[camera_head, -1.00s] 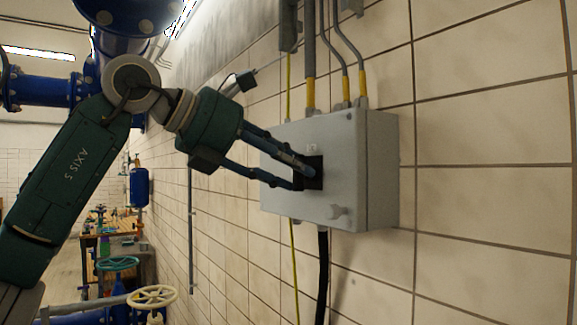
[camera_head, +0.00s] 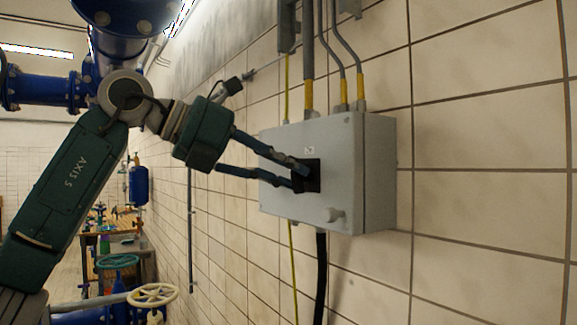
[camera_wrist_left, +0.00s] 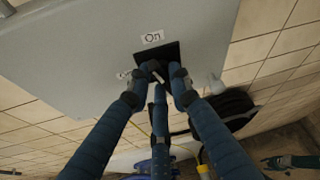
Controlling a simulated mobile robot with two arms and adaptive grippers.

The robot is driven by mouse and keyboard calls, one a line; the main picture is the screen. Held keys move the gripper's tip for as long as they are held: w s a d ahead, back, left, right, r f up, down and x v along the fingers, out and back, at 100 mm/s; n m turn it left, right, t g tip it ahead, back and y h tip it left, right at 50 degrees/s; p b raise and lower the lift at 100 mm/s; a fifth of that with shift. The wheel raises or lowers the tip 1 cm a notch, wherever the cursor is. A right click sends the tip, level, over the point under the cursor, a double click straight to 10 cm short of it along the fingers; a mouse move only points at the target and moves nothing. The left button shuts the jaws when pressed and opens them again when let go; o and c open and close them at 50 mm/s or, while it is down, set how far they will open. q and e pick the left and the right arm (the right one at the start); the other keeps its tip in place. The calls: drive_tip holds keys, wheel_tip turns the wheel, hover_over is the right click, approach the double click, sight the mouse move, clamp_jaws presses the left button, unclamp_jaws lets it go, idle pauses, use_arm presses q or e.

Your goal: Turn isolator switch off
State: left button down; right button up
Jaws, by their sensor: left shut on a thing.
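A grey isolator box (camera_head: 345,185) is fixed to the tiled wall in the head view. A black switch plate (camera_head: 314,176) sits on its front face. In the wrist view the plate (camera_wrist_left: 172,52) has a label reading "On" (camera_wrist_left: 152,37) beside it. My left gripper (camera_head: 303,177) reaches in from the left, its fingertips at the plate. It is shut on the switch handle, which the fingertips mostly hide. The gripper also shows in the wrist view (camera_wrist_left: 164,72). My right gripper is not in view.
Conduits (camera_head: 309,60) enter the box from above, and a black cable (camera_head: 321,275) hangs below. Blue pipes and a cream handwheel (camera_head: 153,295) stand at the left. The wall to the right is clear.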

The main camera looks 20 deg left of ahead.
use_arm(q)
drive_tip(key=shift+w+a+n+h, duration=0.2)
drive_tip(key=shift+n+h, duration=0.2)
drive_tip(key=shift+n, duration=0.7)
drive_tip(key=shift+f+n+g+h+b, duration=0.1)
drive_tip(key=shift+f+n+h+b, duration=0.15)
drive_tip(key=shift+n+h, duration=0.85)
drive_tip(key=shift+f+n+g+h+b, duration=0.1)
drive_tip(key=shift+f+n+h+b, duration=0.25)
drive_tip(key=shift+n, duration=1.35)
drive_tip(key=shift+f+n+g+h+b, duration=0.1)
drive_tip(key=shift+f+n+h, duration=0.1)
drive_tip(key=shift+n+h, duration=0.95)
drive_tip(key=shift+n+y, duration=0.3)
drive_tip(key=shift+n, duration=0.05)
drive_tip(key=c, duration=1.7)
unclamp_jaws()
drive_tip(key=shift+a, duration=0.1)
drive_tip(key=shift+o, duration=0.2)
drive_tip(key=v, duration=1.2)
